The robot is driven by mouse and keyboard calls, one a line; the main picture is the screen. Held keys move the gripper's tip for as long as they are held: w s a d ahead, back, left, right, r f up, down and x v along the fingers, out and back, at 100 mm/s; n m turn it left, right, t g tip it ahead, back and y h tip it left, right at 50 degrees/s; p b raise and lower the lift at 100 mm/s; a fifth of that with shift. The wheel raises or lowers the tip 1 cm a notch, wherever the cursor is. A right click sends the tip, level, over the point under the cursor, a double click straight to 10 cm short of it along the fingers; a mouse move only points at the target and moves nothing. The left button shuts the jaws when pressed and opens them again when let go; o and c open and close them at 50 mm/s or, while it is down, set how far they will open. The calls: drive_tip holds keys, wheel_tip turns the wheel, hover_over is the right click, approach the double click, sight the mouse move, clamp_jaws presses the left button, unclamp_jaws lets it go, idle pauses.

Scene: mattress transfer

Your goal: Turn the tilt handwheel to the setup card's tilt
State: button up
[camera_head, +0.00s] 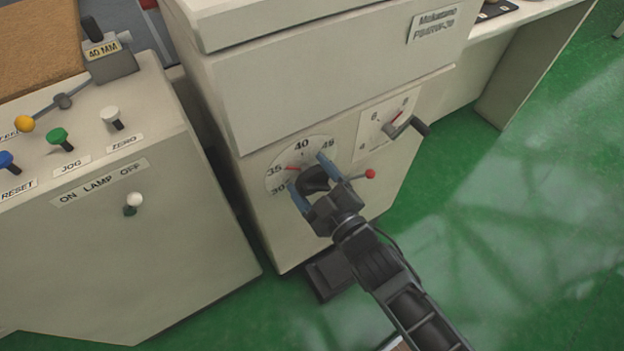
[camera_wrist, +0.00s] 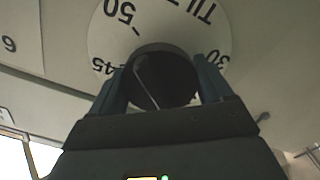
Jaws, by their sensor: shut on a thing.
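The tilt dial (camera_head: 289,158) is a white disc on the front of the cream machine. Its numbers run from 30 past 40, and a red pointer (camera_head: 293,168) shows close to the 35. The black tilt handwheel (camera_head: 316,177) sits at the dial's centre. My gripper (camera_head: 313,182) is shut on it, with one blue finger on each side. In the wrist view the dark hub (camera_wrist: 165,78) lies between my fingers, and the dial (camera_wrist: 165,25) appears turned round, with 50, 45 and 30 legible. The red pointer is hidden there. I cannot identify a setup card.
A second dial (camera_head: 375,122) with a black-handled crank (camera_head: 410,127) is up and right. A red-knobbed lever (camera_head: 369,174) is close beside my gripper. A control console (camera_head: 120,230) with coloured knobs stands left. Green floor (camera_head: 470,260) lies open at right.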

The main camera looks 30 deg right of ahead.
sight(319, 191)
drive_tip(key=shift+n+b, duration=0.3)
drive_tip(key=shift+n, duration=0.6)
drive_tip(key=o, duration=1)
drive_tip(key=shift+c, duration=0.2)
drive_tip(key=shift+s+a+b, duration=0.15)
drive_tip(key=shift+s+b, duration=0.2)
drive_tip(key=shift+s, duration=3.6)
drive_tip(key=s+r+m+g, duration=0.1)
drive_tip(key=s+r+m, duration=0.2)
drive_tip(key=s, duration=0.5)
drive_tip(key=s+r+m+g+p, duration=0.1)
drive_tip(key=s+r+m, duration=0.2)
drive_tip(key=s+r, duration=0.3)
drive_tip(key=s+r+m+g, duration=0.1)
drive_tip(key=s+r, duration=0.3)
drive_tip(key=s, duration=0.5)
drive_tip(key=shift+s+d+r+m+y, duration=0.3)
drive_tip(key=shift+s+m, duration=0.1)
drive_tip(key=shift+m, duration=0.5)
